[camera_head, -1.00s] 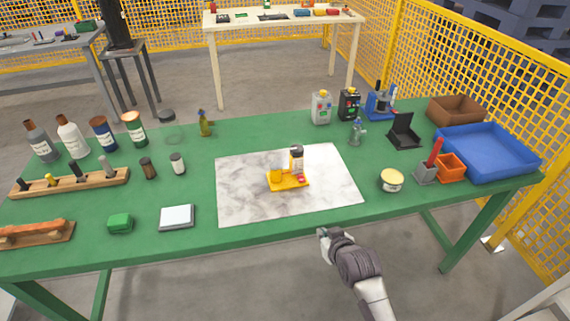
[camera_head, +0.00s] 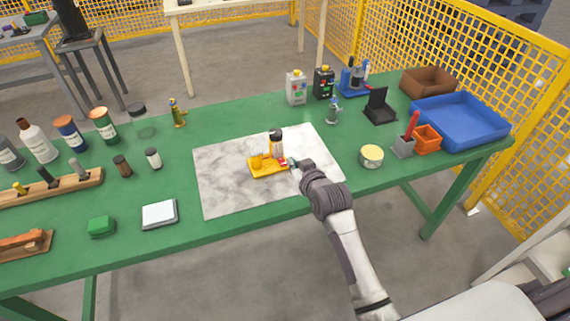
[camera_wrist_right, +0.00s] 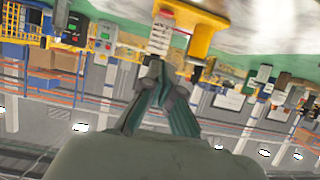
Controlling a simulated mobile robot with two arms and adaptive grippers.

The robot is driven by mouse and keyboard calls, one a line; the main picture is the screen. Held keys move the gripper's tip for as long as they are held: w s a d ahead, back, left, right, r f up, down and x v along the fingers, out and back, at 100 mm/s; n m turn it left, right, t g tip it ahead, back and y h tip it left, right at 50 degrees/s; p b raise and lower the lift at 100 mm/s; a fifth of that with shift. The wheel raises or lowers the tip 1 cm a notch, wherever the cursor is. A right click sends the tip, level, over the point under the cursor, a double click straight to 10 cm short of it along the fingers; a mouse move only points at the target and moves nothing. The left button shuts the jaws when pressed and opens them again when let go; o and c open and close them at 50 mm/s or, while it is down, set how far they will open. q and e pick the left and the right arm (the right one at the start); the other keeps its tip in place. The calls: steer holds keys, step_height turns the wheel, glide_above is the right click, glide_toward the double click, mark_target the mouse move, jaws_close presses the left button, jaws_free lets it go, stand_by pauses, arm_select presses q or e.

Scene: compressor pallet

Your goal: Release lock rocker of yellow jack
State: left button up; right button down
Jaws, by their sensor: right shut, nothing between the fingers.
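The yellow jack (camera_head: 262,169) sits on the white marbled sheet in the middle of the green table. A dark-topped upright piece (camera_head: 276,141) stands at its back, and a small red part (camera_head: 283,162) is at its right end. My right gripper (camera_head: 293,164) is at that end, close to the red part. In the wrist view my right gripper (camera_wrist_right: 154,66) has its fingers together and empty. Just beyond the tips is a pale block with red (camera_wrist_right: 161,32), beside the yellow jack body (camera_wrist_right: 202,32). I cannot tell whether the tips touch it. My left gripper is not in view.
The marbled sheet (camera_head: 225,190) is clear around the jack. A round tin (camera_head: 371,156) stands to the right of my right arm. Farther right are an orange bin (camera_head: 427,139) and a blue tray (camera_head: 462,119). A white pad (camera_head: 160,214) lies at the left.

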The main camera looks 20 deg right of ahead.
glide_above(282, 165)
steer(key=s, duration=0.1)
step_height(282, 165, down, 3)
steer(key=shift+s+d+r, duration=0.1)
steer(key=shift+s+d, duration=0.05)
steer(key=f, duration=0.2)
steer(key=shift+s+f, duration=0.25)
steer(key=shift+f, duration=0.15)
steer(key=shift+s+f+p, duration=0.15)
steer(key=shift+f+p, duration=0.15)
steer(key=shift+f, duration=0.3)
steer(key=shift+s+f, duration=0.15)
steer(key=shift+f, duration=0.5)
steer(key=shift+s+r, duration=0.1)
